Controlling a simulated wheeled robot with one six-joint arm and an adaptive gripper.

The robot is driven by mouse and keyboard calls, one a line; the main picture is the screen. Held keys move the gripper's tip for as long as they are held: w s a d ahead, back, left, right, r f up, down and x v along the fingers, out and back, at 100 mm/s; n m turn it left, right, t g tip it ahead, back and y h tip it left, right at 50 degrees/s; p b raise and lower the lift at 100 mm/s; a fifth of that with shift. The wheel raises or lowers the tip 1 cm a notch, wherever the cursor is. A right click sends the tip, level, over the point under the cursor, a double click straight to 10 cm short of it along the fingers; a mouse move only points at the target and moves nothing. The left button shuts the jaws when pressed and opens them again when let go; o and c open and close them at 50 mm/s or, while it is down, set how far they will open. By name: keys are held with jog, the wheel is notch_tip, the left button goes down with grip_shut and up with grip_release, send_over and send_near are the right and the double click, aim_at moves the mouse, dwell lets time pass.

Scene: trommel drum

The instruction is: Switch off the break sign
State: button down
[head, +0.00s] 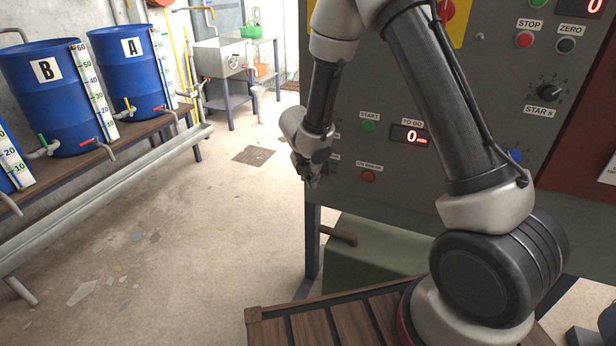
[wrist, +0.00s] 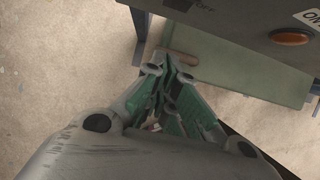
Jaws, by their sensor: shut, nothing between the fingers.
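I cannot make out a break sign by name in either view. The grey control panel (head: 350,190) has an orange button or lamp (head: 368,177) low on its left part, under a small label I cannot read surely. The orange piece also shows at the upper right of the wrist view (wrist: 290,38), beside a cut-off white label. My gripper (head: 311,181) is shut and empty, pointing down at the panel's lower left edge. In the wrist view its green-lined fingers (wrist: 177,62) are together, apart from the orange piece. My wrist partly hides labels on the panel's left edge.
The panel also carries a green START button (head: 368,126), a TO GO display (head: 409,136) reading 0, a red STOP button (head: 524,40) and a STAR s knob (head: 548,92). Blue drums (head: 55,100) stand on a bench at left. The floor (head: 215,220) between is open.

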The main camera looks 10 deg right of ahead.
jog(key=s+a+r, duration=0.3)
jog(key=s+r, duration=0.1)
jog(key=r, duration=0.1)
jog(key=shift+s+a+r, duration=0.2)
jog(key=shift+r, duration=0.05)
jog(key=s+d+r+m+g+h, duration=0.25)
jog(key=s+d+r+m, duration=0.55)
jog(key=s+d+m, duration=0.5)
jog(key=s+d+r+m+t+y, duration=0.1)
jog(key=s+d+r+m+y, duration=0.1)
jog(key=s+d+r+m, duration=0.2)
jog(key=s+d+r+m+t+y, duration=0.2)
jog(key=s+d+r+m+y, duration=0.1)
jog(key=s+r+m, duration=0.8)
jog(key=shift+d+r+m, duration=0.4)
jog(key=shift+d+r, duration=0.1)
jog(key=shift+r, duration=0.45)
jog(key=shift+s, duration=0.1)
